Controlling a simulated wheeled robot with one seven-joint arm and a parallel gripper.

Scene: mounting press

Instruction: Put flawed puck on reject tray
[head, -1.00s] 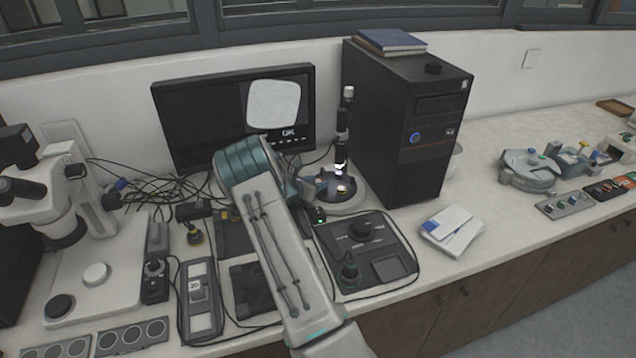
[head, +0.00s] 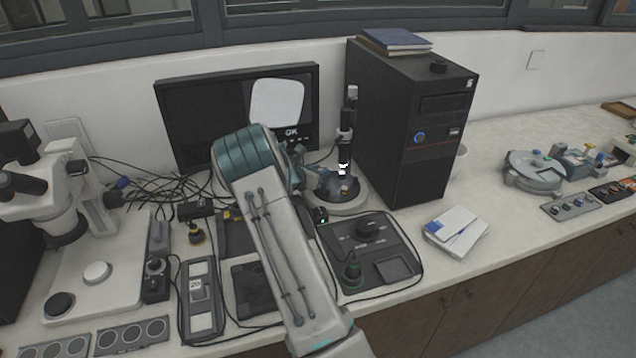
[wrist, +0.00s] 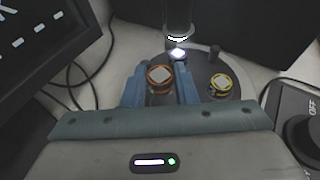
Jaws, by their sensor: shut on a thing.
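In the wrist view, my gripper (wrist: 160,84) has its two blue fingers on either side of a round puck with an orange-copper ring and pale square centre (wrist: 160,76). It is shut on this puck, at the round dark stage (wrist: 205,66); I cannot tell whether the puck is lifted. A yellow-ringed puck (wrist: 221,83) sits on the stage to the right. Another small piece (wrist: 177,54) lies lit under the scope tube. In the head view, my arm hides the gripper.
The scope (head: 344,140) stands close behind the gripper, beside the black computer tower (head: 405,130). The monitor (head: 190,125) reads OK. A control box (head: 372,250), white booklets (head: 455,232) and a grey tray (head: 570,206) lie to the right. Grey trays with round recesses (head: 130,337) are at lower left.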

